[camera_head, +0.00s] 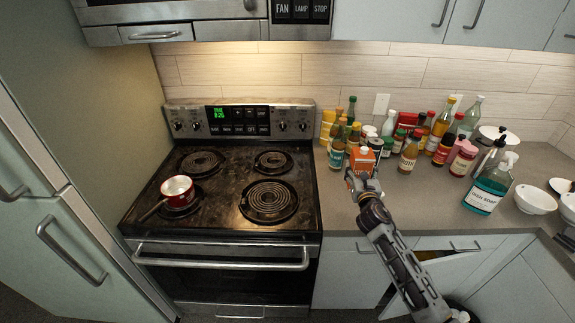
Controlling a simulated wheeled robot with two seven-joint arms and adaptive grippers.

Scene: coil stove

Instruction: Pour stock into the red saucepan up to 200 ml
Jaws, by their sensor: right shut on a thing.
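The red saucepan (177,188) sits on the front left coil of the stove, its handle pointing down and left. Its pale inside shows, but I cannot tell whether it holds any liquid. My right gripper (362,178) is over the counter just right of the stove. It is shut on an orange carton (362,158), probably the stock, which looks upright. I cannot tell whether the carton touches the counter. Its label is too small to read. My left gripper is not in view.
The coil stove (235,232) has bare coils at the front right and back. Several bottles and jars crowd the counter behind the carton. A dish soap bottle (488,190) and white bowls (535,200) stand at the right. A cabinet door (440,285) below appears open.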

